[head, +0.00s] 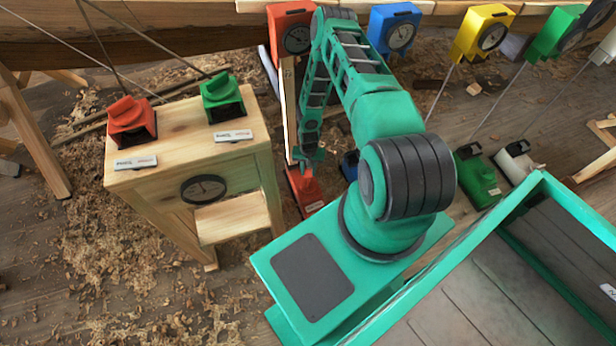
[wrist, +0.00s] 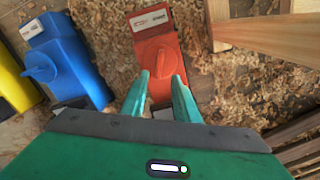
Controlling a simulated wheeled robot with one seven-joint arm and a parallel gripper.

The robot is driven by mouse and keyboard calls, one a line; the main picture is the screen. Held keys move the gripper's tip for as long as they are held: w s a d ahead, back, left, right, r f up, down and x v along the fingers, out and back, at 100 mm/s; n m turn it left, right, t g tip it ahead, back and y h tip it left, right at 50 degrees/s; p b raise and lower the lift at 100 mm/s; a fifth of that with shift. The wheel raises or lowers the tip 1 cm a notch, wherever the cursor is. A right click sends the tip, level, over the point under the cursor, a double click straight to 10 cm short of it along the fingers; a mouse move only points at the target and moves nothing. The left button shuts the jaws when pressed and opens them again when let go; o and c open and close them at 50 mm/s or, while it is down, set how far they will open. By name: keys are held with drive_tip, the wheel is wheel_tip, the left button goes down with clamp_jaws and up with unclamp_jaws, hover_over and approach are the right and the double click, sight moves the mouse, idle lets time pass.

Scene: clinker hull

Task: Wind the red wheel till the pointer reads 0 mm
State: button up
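In the wrist view a red box with a red wheel (wrist: 158,62) on top lies below my gripper (wrist: 160,76). My gripper is open, its two green fingertips apart and close to the wheel's near edge; I cannot tell whether they touch it. In the head view this red unit (head: 304,188) stands on the floor, partly behind my arm, with my gripper (head: 308,158) over it. Above it hangs a red gauge box (head: 289,22) with a dark dial (head: 297,40); its pointer is too small to read. Another red unit (head: 131,122) sits on the wooden stand.
The wooden stand (head: 185,140) at left also bears a green unit (head: 222,98) and a dial (head: 204,189). A blue unit (wrist: 62,62) stands beside the red one. Blue (head: 395,28), yellow (head: 482,32) and green (head: 554,34) gauge boxes hang along the beam. Wood shavings cover the floor.

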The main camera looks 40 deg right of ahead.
sight(308, 186)
drive_tip(key=shift+r, duration=0.95)
drive_tip(key=shift+s+f, duration=0.1)
wheel_tip(308, 186, down, 10)
drive_tip(key=shift+f, duration=0.25)
idle(0.3)
clamp_jaws()
